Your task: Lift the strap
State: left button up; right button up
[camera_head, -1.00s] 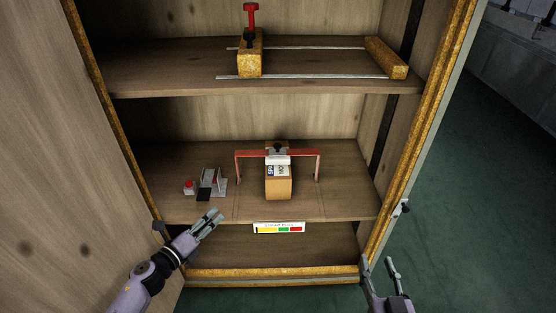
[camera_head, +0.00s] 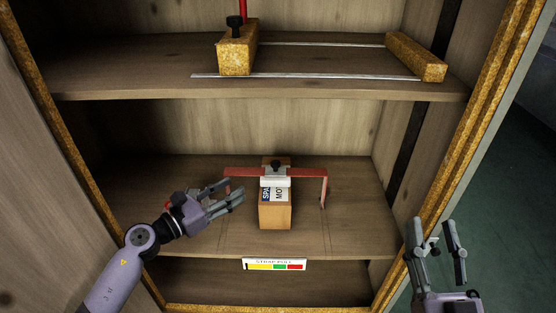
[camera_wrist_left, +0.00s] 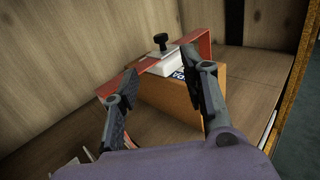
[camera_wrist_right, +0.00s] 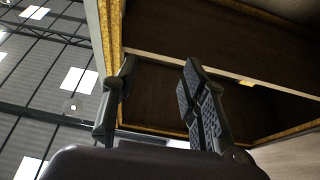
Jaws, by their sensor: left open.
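In the left wrist view the strap (camera_wrist_left: 198,45) and block (camera_wrist_left: 170,99) lie just beyond the fingers. My left gripper (camera_head: 236,192) is open and empty, beside the strap's left end, apart from the block. My right gripper (camera_head: 438,236) is open and empty outside the cabinet's right edge.
The upper shelf holds a wooden clamp with metal rails (camera_head: 320,75). A coloured scale label (camera_head: 274,264) is on the middle shelf's front edge. The cabinet's right frame (camera_head: 470,130) stands between my right gripper and the shelf.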

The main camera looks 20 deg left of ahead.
pick_arm(q)
send_near(272, 165)
jog(key=x, duration=0.4)
jog(key=shift+r, duration=0.1)
jog(key=b+x, duration=0.1)
jog(key=x, duration=0.5)
jog(key=shift+w+d, duration=0.35)
jog(key=shift+w, duration=0.25)
pick_arm(e)
jog(key=s+r+t, duration=0.2)
jog(key=r, duration=0.1)
jog(key=s+r+t+y, duration=0.1)
jog(key=shift+d+r+t, duration=0.1)
jog(key=shift+r+t, duration=0.2)
pick_arm(q)
jog(key=shift+c, duration=0.2)
grip_shut()
